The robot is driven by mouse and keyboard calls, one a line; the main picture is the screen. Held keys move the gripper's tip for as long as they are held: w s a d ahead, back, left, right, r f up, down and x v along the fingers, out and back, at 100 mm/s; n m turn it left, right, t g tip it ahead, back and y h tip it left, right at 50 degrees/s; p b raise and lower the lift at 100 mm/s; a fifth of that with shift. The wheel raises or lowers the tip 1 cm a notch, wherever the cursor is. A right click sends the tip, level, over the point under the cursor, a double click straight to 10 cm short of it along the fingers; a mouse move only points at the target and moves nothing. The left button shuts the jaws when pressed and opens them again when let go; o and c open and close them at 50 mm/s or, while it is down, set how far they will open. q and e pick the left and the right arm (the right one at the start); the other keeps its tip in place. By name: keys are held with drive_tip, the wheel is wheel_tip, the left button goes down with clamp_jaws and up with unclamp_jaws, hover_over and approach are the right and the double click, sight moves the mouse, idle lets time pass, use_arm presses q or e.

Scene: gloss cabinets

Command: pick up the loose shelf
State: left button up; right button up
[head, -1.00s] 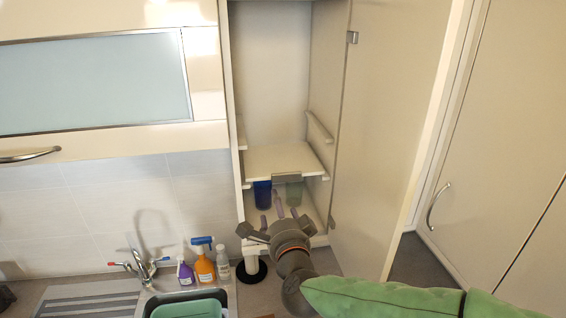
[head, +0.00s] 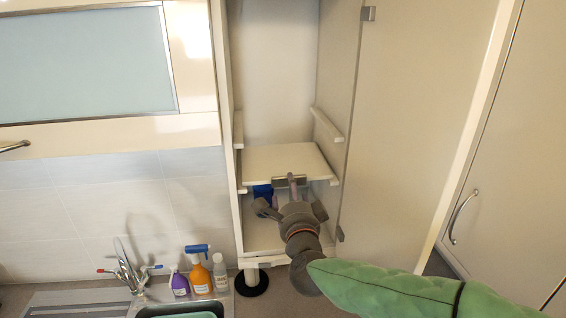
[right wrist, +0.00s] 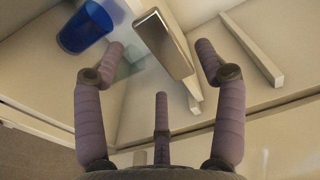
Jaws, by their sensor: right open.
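The loose shelf (head: 285,160) is a white board lying level inside the open tall cabinet. A grey metal piece (head: 309,182) sits at its front edge; it also shows close up in the right wrist view (right wrist: 163,43). My right gripper (head: 291,194) is open, with its fingers spread just in front of and below the shelf's front edge. One finger overlaps the metal piece in the head view; I cannot tell if they touch. My left gripper is out of view.
A blue cup (head: 263,192) stands below the shelf; it shows in the right wrist view (right wrist: 86,27) beside a clear glass. White support rails (head: 327,125) line the cabinet sides. Bottles (head: 198,275) stand by the sink at left.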

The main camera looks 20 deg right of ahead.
sight(287, 185)
drive_tip(key=x, duration=0.2)
drive_tip(key=p+x, duration=0.1)
drive_tip(key=x, duration=0.2)
drive_tip(key=shift+w+a, duration=0.1)
drive_tip(key=shift+a, duration=0.15)
drive_tip(key=c, duration=1.3)
drive_tip(key=shift+o, duration=0.2)
drive_tip(key=shift+r, duration=0.1)
